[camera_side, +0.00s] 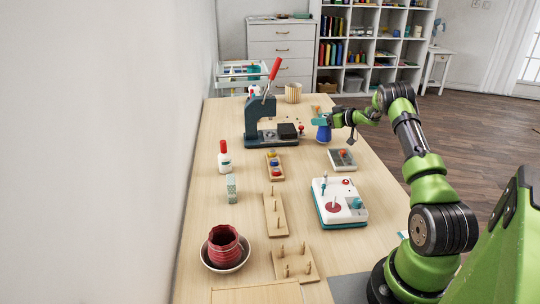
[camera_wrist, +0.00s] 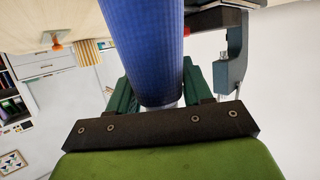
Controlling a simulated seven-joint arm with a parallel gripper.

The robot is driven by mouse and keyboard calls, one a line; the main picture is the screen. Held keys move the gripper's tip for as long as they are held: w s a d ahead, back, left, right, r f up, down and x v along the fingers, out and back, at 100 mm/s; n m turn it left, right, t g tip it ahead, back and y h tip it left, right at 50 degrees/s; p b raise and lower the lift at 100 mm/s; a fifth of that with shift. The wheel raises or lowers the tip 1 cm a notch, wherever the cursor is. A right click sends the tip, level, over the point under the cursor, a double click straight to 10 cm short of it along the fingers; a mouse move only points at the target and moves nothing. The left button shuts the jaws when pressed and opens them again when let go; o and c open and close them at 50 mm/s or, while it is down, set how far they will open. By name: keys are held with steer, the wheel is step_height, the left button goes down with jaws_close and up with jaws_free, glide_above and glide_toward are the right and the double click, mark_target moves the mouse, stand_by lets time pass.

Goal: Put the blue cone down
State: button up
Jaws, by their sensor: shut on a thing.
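The blue cone (camera_side: 324,134) is in my gripper (camera_side: 322,121), over the far right part of the table in the side view. The cone looks upright, with its wider end down. In the wrist view the blue cone (camera_wrist: 146,45) fills the upper middle, between the two green fingers of my gripper (camera_wrist: 152,95), which are shut on it. I cannot tell whether the cone's bottom touches the table.
A dark press (camera_side: 258,125) with a red lever stands left of the cone. A small tray with a red knob (camera_side: 342,159) lies nearer. A white and teal machine (camera_side: 338,203), peg boards (camera_side: 276,216) and a red pot in a bowl (camera_side: 225,248) stand nearer still.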

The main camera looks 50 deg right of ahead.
steer(key=shift+f, duration=0.4)
steer(key=shift+f, duration=0.2)
steer(key=o, duration=1.1)
steer(key=shift+c, duration=0.2)
steer(key=shift+r, duration=0.1)
